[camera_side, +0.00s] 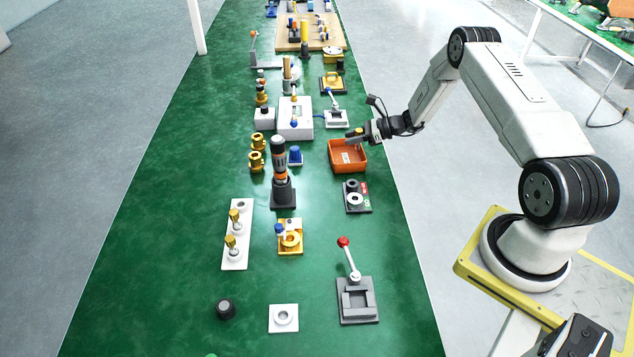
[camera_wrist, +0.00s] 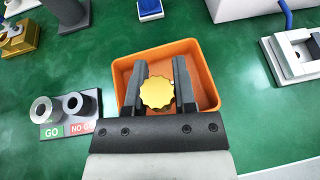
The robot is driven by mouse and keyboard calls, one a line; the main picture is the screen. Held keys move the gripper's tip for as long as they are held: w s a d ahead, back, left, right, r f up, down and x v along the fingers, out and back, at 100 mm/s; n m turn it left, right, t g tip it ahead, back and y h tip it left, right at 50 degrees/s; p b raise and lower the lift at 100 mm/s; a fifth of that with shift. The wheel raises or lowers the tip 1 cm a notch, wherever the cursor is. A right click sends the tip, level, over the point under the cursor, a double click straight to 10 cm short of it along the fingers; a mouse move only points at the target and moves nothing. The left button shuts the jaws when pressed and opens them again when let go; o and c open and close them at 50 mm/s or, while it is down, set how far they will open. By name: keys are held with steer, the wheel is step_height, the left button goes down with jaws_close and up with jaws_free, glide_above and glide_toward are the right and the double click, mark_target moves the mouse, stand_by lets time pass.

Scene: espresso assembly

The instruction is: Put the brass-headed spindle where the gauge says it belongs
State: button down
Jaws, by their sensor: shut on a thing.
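My gripper (camera_side: 354,135) is shut on the brass-headed spindle, whose scalloped gold head (camera_wrist: 157,93) shows between the two fingers (camera_wrist: 160,80) in the wrist view. Its shaft is hidden below the head. The gripper is above the orange bin (camera_side: 348,167); the bin (camera_wrist: 128,80) surrounds the fingers in the wrist view. I cannot tell how far the spindle reaches into it. The gauge (camera_side: 357,197) is a dark block with two rings, just nearer the side camera than the bin. In the wrist view the gauge (camera_wrist: 62,115) has a green GO label and a red NO GO label.
A white rack (camera_side: 236,252) holds two other brass-headed pieces, with an open socket at its far end. A dark stand with a tamper-like tool (camera_side: 280,170) stands left of the bin. A red-knobbed lever fixture (camera_side: 357,300) is in front. Green bench lies clear between them.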

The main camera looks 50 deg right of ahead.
steer(key=shift+w+f, duration=0.1)
steer(key=shift+f, duration=1.6)
steer(key=shift+f, duration=0.15)
steer(key=shift+c, duration=2.1)
jaws_free()
steer(key=shift+d+r, duration=0.15)
steer(key=shift+r, duration=0.1)
steer(key=v, duration=1.1)
steer(key=shift+s+d+r, duration=0.15)
steer(key=shift+s+r, duration=0.1)
steer(key=shift+s, duration=0.05)
